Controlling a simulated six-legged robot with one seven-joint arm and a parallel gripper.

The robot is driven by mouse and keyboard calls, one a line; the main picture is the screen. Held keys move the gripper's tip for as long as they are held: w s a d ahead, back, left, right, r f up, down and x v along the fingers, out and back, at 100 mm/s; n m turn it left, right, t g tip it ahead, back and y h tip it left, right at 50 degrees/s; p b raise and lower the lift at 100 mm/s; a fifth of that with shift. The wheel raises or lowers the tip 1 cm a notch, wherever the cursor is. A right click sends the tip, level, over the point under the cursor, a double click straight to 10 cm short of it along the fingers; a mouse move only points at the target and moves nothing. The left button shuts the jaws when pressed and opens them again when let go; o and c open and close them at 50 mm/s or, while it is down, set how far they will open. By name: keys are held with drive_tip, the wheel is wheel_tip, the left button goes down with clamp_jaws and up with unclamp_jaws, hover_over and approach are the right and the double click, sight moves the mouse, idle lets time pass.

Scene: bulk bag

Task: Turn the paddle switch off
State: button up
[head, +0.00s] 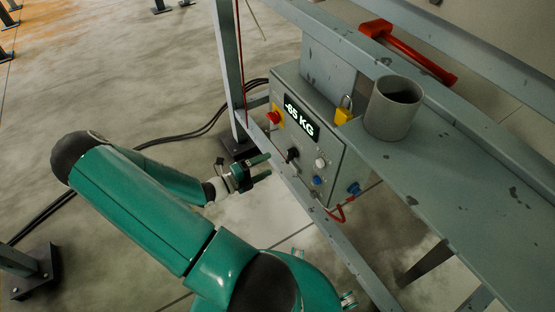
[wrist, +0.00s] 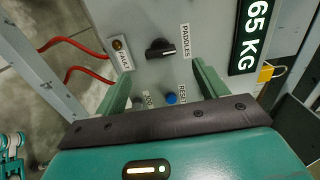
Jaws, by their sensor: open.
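The paddle switch is a black rotary knob (head: 292,154) on the grey control box (head: 336,160). In the wrist view the knob (wrist: 160,48) sits beside a label reading PADDLES, and its handle lies roughly sideways, its narrower end towards the label. My gripper (head: 263,167) is open and empty, just left of the box face, apart from the knob. In the wrist view my gripper's two green fingers (wrist: 162,78) reach towards the panel on either side of the knob, which shows between and beyond their tips.
A blue button (wrist: 171,98) labelled RESET and an amber FAULT lamp (wrist: 117,44) are near the knob. A metal post (head: 229,70), rail (head: 315,207) and cup (head: 394,107) stand around the box.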

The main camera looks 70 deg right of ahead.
drive_tip(key=v, duration=0.5)
drive_tip(key=shift+a, duration=0.1)
drive_tip(key=shift+w, duration=0.1)
idle(0.3)
drive_tip(key=w+a+r+m+t+y, duration=0.45)
drive_tip(key=a+r+m, duration=0.25)
drive_tip(key=a+m, duration=0.2)
drive_tip(key=w+a+r+m+t+y, duration=0.3)
drive_tip(key=w+a+r+m+y, duration=0.1)
drive_tip(key=w+a+r+m, duration=0.35)
drive_tip(key=s+a+r+m+t+y, duration=0.1)
drive_tip(key=a+r+m+t+y, duration=0.1)
drive_tip(key=a+r+m+t, duration=0.3)
drive_tip(key=s+a+r+m+t+y, duration=0.2)
drive_tip(key=a+r+m+t, duration=0.3)
drive_tip(key=a+r, duration=0.9)
drive_tip(key=shift+a+m+y, duration=0.5)
drive_tip(key=shift+m+y, duration=0.05)
drive_tip(key=shift+m, duration=0.2)
